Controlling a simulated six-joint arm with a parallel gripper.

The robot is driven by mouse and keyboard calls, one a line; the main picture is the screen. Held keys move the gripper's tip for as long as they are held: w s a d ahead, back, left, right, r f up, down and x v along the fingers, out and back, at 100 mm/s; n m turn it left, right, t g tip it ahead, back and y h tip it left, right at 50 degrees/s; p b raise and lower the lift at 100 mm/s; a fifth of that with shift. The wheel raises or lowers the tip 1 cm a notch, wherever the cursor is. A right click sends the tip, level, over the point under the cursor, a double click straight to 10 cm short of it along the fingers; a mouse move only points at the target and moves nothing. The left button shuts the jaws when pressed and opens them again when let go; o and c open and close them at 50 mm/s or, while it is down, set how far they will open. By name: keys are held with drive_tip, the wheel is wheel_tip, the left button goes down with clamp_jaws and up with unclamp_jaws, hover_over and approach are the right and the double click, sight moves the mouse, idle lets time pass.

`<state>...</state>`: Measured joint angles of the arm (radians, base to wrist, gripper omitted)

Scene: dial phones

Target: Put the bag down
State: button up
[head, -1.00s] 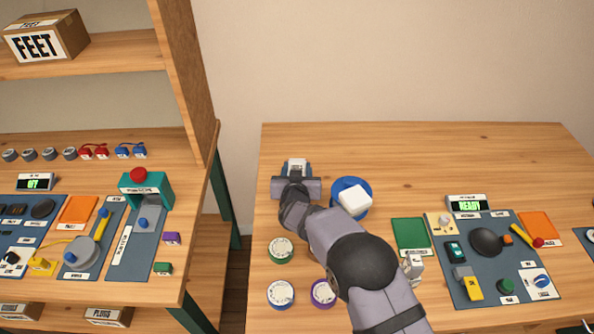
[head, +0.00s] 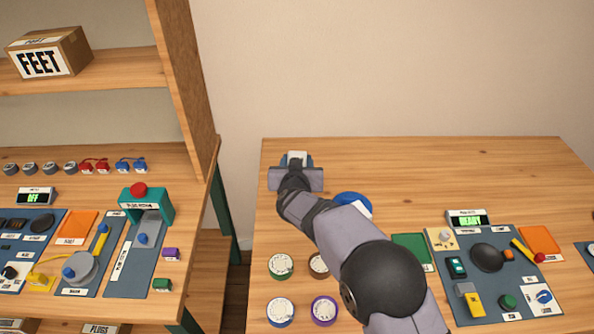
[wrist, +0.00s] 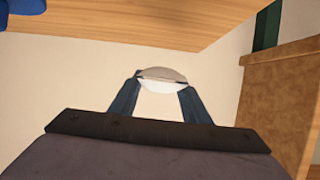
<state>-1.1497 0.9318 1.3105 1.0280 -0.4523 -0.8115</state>
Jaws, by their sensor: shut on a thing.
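My gripper (head: 297,157) is near the back left edge of the right-hand table, shut on a small pale thing that I take to be the bag (wrist: 162,78). In the wrist view it is a whitish, rounded shape between the two blue fingertips. In the head view only a pale patch of it shows beyond my wrist, and its underside is hidden. I cannot tell from these frames how high it is above the table.
A blue disc (head: 346,198) lies partly behind my arm. Several round dials, one green-ringed (head: 281,266), stand at the table's left front. The back right tabletop is clear.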

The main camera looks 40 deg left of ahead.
drive_tip(key=shift+r, duration=0.45)
drive_tip(key=shift+w, duration=0.1)
